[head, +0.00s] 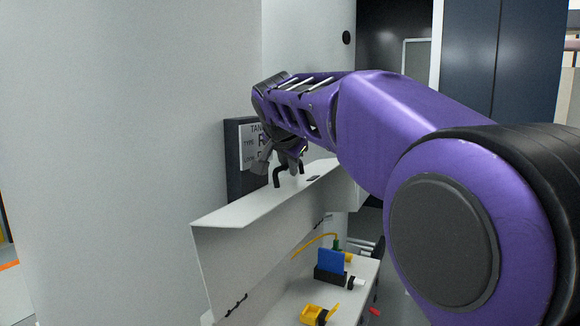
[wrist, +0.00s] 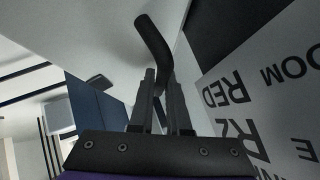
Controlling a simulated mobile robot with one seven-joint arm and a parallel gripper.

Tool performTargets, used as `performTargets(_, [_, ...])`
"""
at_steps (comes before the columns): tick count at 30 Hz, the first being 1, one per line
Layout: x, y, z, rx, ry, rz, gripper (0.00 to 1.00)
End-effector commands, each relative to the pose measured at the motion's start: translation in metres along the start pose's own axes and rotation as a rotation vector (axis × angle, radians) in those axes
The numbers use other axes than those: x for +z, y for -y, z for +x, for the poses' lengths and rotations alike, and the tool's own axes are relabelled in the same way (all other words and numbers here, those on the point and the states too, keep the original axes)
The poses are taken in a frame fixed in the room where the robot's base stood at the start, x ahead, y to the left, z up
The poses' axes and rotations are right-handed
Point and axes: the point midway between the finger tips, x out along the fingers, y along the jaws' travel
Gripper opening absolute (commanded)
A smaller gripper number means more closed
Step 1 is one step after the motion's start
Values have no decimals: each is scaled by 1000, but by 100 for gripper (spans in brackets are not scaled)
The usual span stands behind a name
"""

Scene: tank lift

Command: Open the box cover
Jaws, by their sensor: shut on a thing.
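The box cover (head: 262,205) is a pale grey-white bent sheet. In the head view it is tilted up, and the box interior (head: 283,312) shows beneath it. A black bent handle (head: 277,180) stands on the cover's top face. My gripper (head: 279,165) is shut on this handle. The wrist view also shows the handle (wrist: 152,40) running up from between my gripper's fingers (wrist: 161,85). The fingertips are partly hidden by my wrist in the head view.
A blue part (head: 331,261), a yellow part (head: 314,314) and a yellow cable (head: 315,243) lie under the cover. A dark-framed label plate (head: 236,150) stands behind the handle, close to my gripper. A large pale curved wall (head: 120,150) fills the left.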

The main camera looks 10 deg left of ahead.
Motion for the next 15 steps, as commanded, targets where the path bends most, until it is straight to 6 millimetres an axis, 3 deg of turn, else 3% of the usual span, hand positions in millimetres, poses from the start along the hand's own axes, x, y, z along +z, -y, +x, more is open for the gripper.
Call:
performTargets(12, [0, 1, 0, -3, 0, -1, 0])
performTargets(13, [0, 1, 0, -3, 0, -1, 18])
performTargets(15, [0, 1, 0, -2, 0, -1, 27])
